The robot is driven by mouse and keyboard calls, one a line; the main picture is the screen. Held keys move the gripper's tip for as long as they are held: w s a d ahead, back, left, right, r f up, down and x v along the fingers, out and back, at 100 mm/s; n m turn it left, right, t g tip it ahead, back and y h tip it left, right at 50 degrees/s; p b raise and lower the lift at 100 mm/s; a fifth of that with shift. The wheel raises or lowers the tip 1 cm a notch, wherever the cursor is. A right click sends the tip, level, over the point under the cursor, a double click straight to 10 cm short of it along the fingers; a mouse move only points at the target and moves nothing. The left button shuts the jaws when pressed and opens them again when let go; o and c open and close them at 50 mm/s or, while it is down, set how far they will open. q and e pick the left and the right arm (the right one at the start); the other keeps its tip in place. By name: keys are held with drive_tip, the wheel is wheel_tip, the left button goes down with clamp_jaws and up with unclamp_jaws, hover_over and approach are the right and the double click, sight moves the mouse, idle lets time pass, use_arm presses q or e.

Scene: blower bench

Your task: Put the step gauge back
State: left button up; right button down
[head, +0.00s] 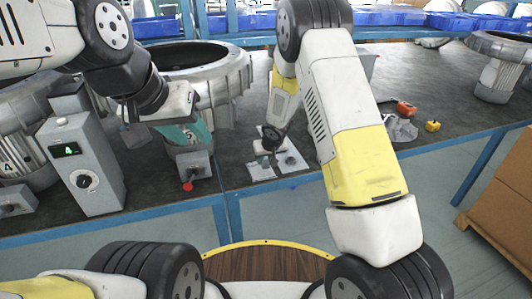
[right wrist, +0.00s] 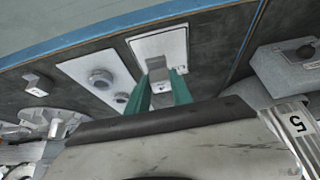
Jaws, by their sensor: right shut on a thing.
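My right gripper (head: 266,157) is low over a pale plate (head: 258,174) near the bench's front edge. In the right wrist view, the green fingers of this gripper (right wrist: 160,92) are shut on a small grey metal block, which looks like the step gauge (right wrist: 158,76). The block is over the white plate (right wrist: 150,46); I cannot tell whether it touches it. In the head view the block is mostly hidden. My left gripper (head: 184,132), with teal fingers, is in front of the big ring-shaped blower housing (head: 235,75); its finger gap is unclear.
A second pale plate with round pieces (head: 290,163) lies beside the first. A grey control box (head: 85,165) with a green display stands at left. A small box with a red button (head: 188,186) is below my left gripper. Red (head: 405,107) and yellow (head: 432,126) items lie right.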

sight(266, 164)
drive_tip(key=shift+w+d+f, duration=0.1)
drive_tip(key=shift+w+d, duration=0.05)
drive_tip(key=shift+w, duration=0.3)
drive_tip(key=shift+f, duration=1.6)
drive_tip(key=c, duration=1.1)
unclamp_jaws()
drive_tip(key=shift+f, duration=0.15)
